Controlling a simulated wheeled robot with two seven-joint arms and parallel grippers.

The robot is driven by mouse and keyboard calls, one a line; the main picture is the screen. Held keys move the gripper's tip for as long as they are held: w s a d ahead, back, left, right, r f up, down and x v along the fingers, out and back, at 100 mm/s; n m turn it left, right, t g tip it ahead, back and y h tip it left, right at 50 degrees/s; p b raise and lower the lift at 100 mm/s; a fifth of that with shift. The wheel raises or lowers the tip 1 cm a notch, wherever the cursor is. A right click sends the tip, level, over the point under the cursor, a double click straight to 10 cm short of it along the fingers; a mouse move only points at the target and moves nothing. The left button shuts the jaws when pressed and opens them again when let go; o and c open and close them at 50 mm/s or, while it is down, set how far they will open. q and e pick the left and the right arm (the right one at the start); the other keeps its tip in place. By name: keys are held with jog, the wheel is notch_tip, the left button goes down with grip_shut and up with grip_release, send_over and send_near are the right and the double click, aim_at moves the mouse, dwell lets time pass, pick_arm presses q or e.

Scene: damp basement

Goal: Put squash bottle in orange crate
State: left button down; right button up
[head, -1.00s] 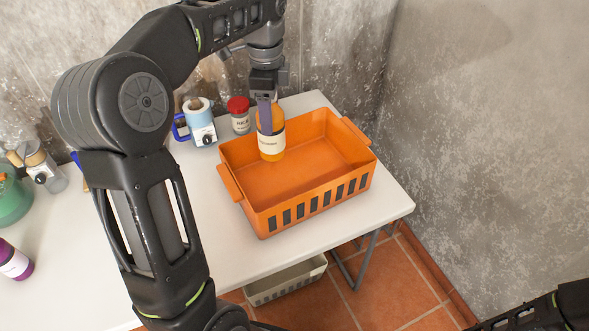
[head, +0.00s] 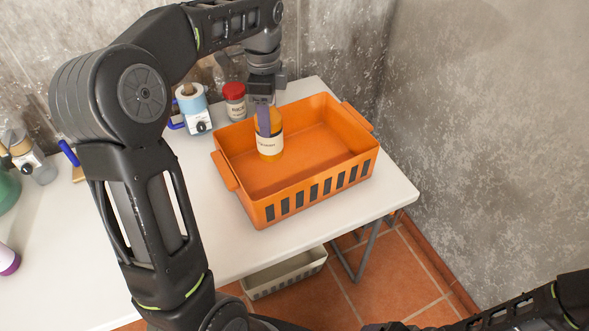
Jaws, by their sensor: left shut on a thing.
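The squash bottle (head: 269,147), orange with a cream label, is upright in the left part of the orange crate (head: 314,188). My left gripper (head: 264,118) points down from above and is shut on the upper part of the bottle. I cannot tell whether the bottle's base touches the crate floor. The rest of the crate's inside is empty. My right arm shows at the bottom right, but its gripper is out of view.
A jar with a red lid (head: 234,101) stands behind the crate, with a blue-and-white item (head: 193,107) left of it. A pale crate (head: 286,275) sits below the table.

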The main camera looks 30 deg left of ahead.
aim_at(270, 147)
pick_arm(q)
jog(key=shift+f, duration=3.1)
jog(key=shift+f+p, duration=0.35)
jog(key=shift+f, duration=1.6)
jog(key=shift+c, duration=2.3)
grip_release()
jog(key=shift+f, duration=0.1)
notch_tip(270, 147, up, 12)
jog(key=shift+r, duration=0.2)
